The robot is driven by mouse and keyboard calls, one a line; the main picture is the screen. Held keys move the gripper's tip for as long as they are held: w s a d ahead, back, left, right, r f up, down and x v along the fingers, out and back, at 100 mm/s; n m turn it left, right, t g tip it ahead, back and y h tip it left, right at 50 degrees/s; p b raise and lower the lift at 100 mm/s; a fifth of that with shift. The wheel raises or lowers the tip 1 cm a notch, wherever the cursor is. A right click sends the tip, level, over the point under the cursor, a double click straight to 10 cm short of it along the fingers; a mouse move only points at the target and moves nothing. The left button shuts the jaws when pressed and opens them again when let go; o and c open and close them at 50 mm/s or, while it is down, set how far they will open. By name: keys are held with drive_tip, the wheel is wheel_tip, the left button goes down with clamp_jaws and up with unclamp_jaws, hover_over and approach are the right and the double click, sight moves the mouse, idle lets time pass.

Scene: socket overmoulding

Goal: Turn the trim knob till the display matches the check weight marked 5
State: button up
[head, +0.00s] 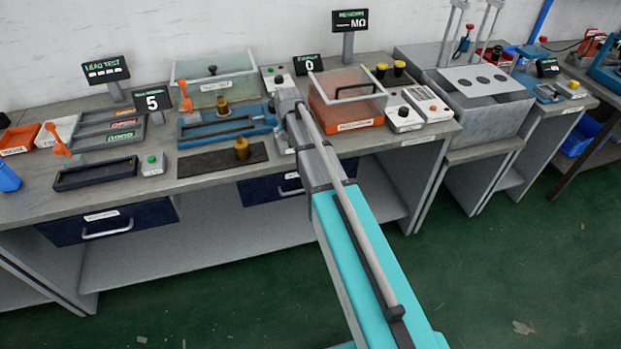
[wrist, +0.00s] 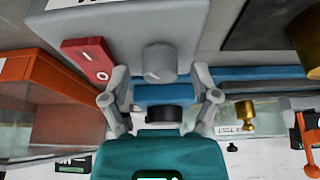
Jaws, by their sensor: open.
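A grey round trim knob (wrist: 160,62) stands on a light grey housing beside a red rocker switch (wrist: 88,60) in the wrist view. My gripper (wrist: 159,75) is open, with one finger on each side of the knob and visible gaps between. In the head view my wrist hides the knob. A display (head: 308,64) behind my wrist reads 0; another display (head: 152,101) at the left reads 5. One brass weight (head: 242,148) stands on a dark mat and another (head: 223,107) at the blue fixture. I cannot read a mark on either weight.
An orange-based box (head: 358,125) with a handle stands right of my wrist, with a control box (head: 404,118) beyond it. A clear-lidded box (head: 208,93) stands behind the blue fixture. A dark tray (head: 97,174) and green-button box (head: 152,163) lie left on the bench.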

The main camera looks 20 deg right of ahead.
drive_tip(key=shift+n+y, duration=0.5)
drive_tip(key=shift+n, duration=0.8)
drive_tip(key=shift+r, duration=0.25)
drive_tip(key=p+v, duration=1.3)
drive_tip(key=s+f+m+g+b, duration=0.1)
drive_tip(key=s+f+g+b, duration=0.1)
drive_tip(key=s, duration=1)
drive_tip(key=s+a+f+m+g+h+b, duration=0.1)
drive_tip(key=s+f+g+b, duration=0.1)
drive_tip(key=s, duration=1)
drive_tip(key=shift+s+f+m, duration=0.15)
drive_tip(key=shift+f+m, duration=0.15)
drive_tip(key=shift+f, duration=0.3)
idle(1.1)
